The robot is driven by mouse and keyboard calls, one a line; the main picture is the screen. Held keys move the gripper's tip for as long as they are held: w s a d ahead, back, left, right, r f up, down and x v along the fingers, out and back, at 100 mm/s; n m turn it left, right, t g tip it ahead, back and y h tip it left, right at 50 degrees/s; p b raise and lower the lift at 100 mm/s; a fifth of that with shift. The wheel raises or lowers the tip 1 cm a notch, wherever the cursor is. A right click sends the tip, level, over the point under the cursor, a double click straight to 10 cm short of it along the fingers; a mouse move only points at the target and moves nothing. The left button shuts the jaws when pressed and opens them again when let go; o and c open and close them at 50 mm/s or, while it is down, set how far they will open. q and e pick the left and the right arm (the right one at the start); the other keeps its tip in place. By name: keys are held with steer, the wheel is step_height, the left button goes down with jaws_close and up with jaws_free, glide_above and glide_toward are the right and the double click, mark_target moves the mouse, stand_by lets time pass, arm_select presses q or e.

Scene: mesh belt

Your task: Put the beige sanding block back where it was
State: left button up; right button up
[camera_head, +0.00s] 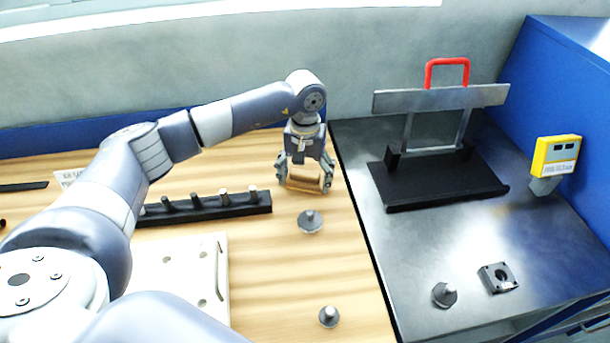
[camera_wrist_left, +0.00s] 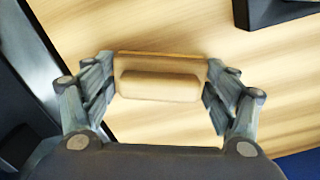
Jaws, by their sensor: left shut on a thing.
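The beige sanding block (camera_head: 305,177) is between the fingers of my left gripper (camera_head: 306,180), near the right edge of the wooden tabletop at the back. In the left wrist view the block (camera_wrist_left: 160,86) lies lengthwise across the gap, with a raised grip on its face. The left wrist view shows both fingers of the left gripper (camera_wrist_left: 160,90) shut on its ends. I cannot tell whether the block touches the wood or hangs just above it. My right gripper is not in view.
A black rack (camera_head: 215,207) with several pegs stands left of the gripper. A grey knobbed piece (camera_head: 310,222) sits just in front, another (camera_head: 329,316) nearer. A white plate (camera_head: 190,262) lies left. On the dark metal surface right stands a black fixture (camera_head: 438,182) with a red handle (camera_head: 447,63).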

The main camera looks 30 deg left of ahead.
mark_target(305, 173)
arm_select(q)
steer(key=o, duration=1.1)
steer(key=shift+f, duration=0.1)
steer(key=shift+r, duration=0.2)
steer(key=shift+w+r, duration=0.1)
steer(key=shift+r, duration=0.3)
step_height(305, 173, up, 10)
steer(key=b, duration=0.2)
steer(key=shift+f+b, duration=0.1)
steer(key=shift+b, duration=0.2)
steer(key=shift+r, duration=0.7)
